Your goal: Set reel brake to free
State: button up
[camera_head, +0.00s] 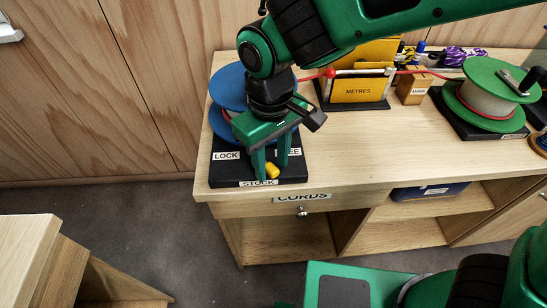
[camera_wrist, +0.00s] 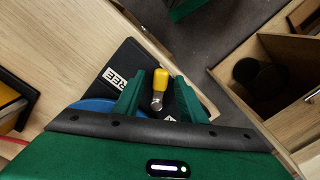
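The reel brake is a short metal lever with a yellow grip (camera_head: 272,171) on the black base (camera_head: 235,175) of the blue reel (camera_head: 229,88). In the head view it sits near the front edge, between the LOCK label (camera_head: 226,156) and the partly hidden FREE label (camera_head: 291,151). My gripper (camera_head: 270,172) points down over the base. In the wrist view the yellow grip (camera_wrist: 160,80) and its metal stem lie between the two green fingers (camera_wrist: 160,97), with gaps on both sides. My gripper is open. The lever's pivot is hidden by my gripper.
A yellow METRES gauge (camera_head: 358,89) carries a red cord to a green reel (camera_head: 490,92) at the right. A MARK block (camera_head: 413,86) stands between them. The bench's front edge and CORDS drawer (camera_head: 300,198) lie just below the base. Bare bench top lies right of the base.

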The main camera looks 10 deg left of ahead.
grip_shut()
jog(key=shift+w+d+n, duration=0.3)
jog(key=shift+w+n, duration=0.1)
jog(key=shift+n, duration=0.6)
grip_release()
notch_tip(320, 180, up, 11)
jog(key=shift+f, duration=0.15)
